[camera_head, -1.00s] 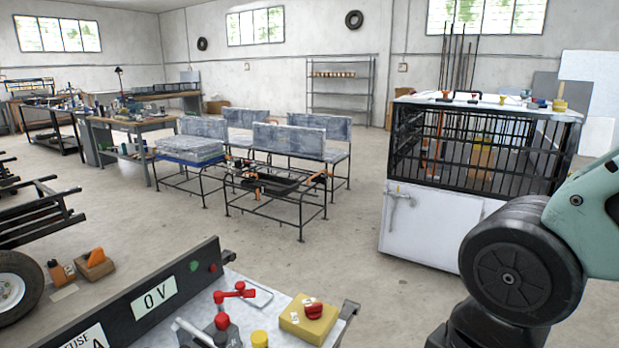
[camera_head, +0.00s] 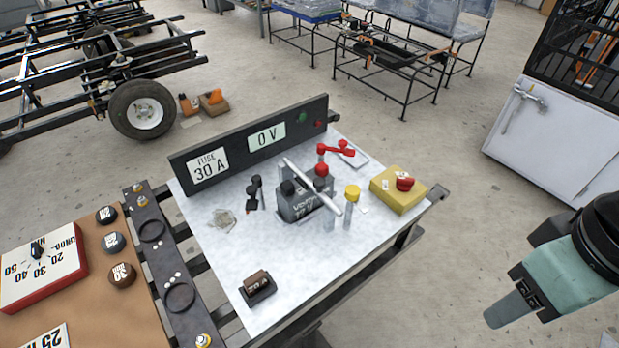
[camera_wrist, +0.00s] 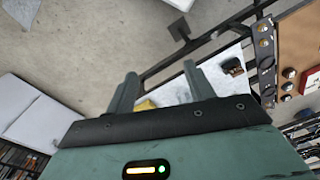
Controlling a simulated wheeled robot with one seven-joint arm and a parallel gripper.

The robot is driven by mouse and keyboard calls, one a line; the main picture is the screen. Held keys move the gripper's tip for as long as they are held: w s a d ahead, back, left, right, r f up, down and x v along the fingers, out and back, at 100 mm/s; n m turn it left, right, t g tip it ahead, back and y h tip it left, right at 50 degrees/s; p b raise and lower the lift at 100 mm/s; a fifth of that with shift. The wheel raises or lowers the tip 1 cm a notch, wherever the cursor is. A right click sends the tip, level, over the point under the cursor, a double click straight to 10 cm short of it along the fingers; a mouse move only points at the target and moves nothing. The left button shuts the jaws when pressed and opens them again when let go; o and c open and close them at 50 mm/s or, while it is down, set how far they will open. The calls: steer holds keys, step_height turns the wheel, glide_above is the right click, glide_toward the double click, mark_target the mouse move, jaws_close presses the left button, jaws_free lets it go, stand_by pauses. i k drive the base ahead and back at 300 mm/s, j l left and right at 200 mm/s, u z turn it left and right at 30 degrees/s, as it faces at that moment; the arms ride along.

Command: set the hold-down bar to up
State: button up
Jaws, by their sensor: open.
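The hold-down bar (camera_head: 325,199) is a pale straight bar lying diagonally across the top of the dark grey battery (camera_head: 298,208) on the white-topped bench (camera_head: 300,268). A yellow-capped post (camera_head: 352,193) stands beside its near end. Whether the bar is latched cannot be told. My gripper (camera_head: 508,308) is at the right of the head view, off the bench and well away from the bar. In the wrist view my gripper (camera_wrist: 160,74) shows two fingers apart with nothing between them. The bar cannot be made out in that view.
A black panel (camera_head: 228,155) reading "FUSE 30 A" and "0 V" borders the bench's back. A red lever (camera_head: 335,149), a yellow box (camera_head: 398,190) with red knob and a fuse block (camera_head: 257,287) are on the bench. A brown board (camera_head: 110,290) lies left. Floor near my gripper is clear.

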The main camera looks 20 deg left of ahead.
mark_target(319, 184)
steer(key=i+u, duration=0.15)
steer(key=u, duration=1.3)
steer(key=i+l+u, duration=0.15)
steer(key=i+l, duration=0.2)
